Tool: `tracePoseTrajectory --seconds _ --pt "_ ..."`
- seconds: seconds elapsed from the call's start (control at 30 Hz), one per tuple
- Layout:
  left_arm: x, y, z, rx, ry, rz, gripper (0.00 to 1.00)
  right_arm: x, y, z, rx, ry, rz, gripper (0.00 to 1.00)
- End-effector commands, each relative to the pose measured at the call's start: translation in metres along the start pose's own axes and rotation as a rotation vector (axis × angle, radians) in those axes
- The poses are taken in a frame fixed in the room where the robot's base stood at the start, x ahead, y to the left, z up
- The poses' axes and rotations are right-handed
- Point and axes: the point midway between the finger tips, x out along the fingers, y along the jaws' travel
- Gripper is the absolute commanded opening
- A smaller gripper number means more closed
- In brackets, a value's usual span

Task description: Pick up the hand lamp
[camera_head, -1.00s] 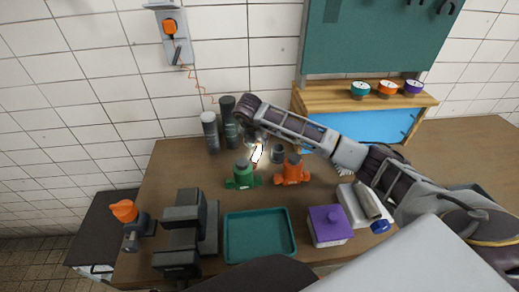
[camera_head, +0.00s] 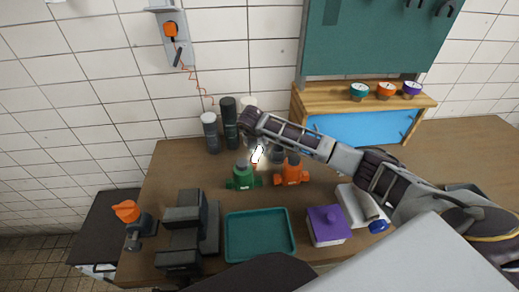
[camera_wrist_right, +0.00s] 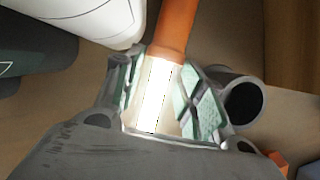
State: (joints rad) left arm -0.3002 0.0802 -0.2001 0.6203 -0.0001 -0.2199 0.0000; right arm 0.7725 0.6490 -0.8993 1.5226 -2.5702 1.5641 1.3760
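The hand lamp has a glowing white tube (camera_head: 257,153) and stands at the back of the workbench, behind the green valve. In the right wrist view, its orange part (camera_wrist_right: 175,30) lies beyond the fingertips and its lit tube (camera_wrist_right: 155,95) runs between the two finger pads. My right gripper (camera_wrist_right: 160,72) is open around the lamp, with a small gap at the right pad. In the head view, my right wrist hides most of that gripper and part of the lamp. My left gripper is not in view.
Dark and grey cylinders (camera_head: 210,132) stand close left of the lamp. A green valve (camera_head: 243,176) and an orange valve (camera_head: 291,172) stand in front. A teal tray (camera_head: 259,236), a purple-lidded box (camera_head: 327,225) and a dark vice-like block (camera_head: 187,225) occupy the bench front.

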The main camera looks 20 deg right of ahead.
Motion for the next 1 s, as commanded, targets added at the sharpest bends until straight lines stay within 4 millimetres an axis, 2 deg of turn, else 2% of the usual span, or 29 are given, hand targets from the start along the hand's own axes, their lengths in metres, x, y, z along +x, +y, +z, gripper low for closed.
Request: tracePoseTrajectory --seconds 0.47,0.7,0.8,1.0 --pt "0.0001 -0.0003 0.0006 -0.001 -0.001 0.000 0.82 0.0009 -0.0001 0.0002 0.001 0.000 0.000 0.40" --pt "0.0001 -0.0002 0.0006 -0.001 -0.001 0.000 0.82 0.0007 -0.0001 0.0003 0.001 0.000 0.000 0.09" --pt "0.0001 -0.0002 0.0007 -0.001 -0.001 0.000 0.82 0.0002 0.0002 0.0008 0.001 -0.001 0.001 0.00" --pt "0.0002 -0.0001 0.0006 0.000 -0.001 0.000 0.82 -0.0002 0.0002 0.0011 0.001 -0.001 0.001 0.00"
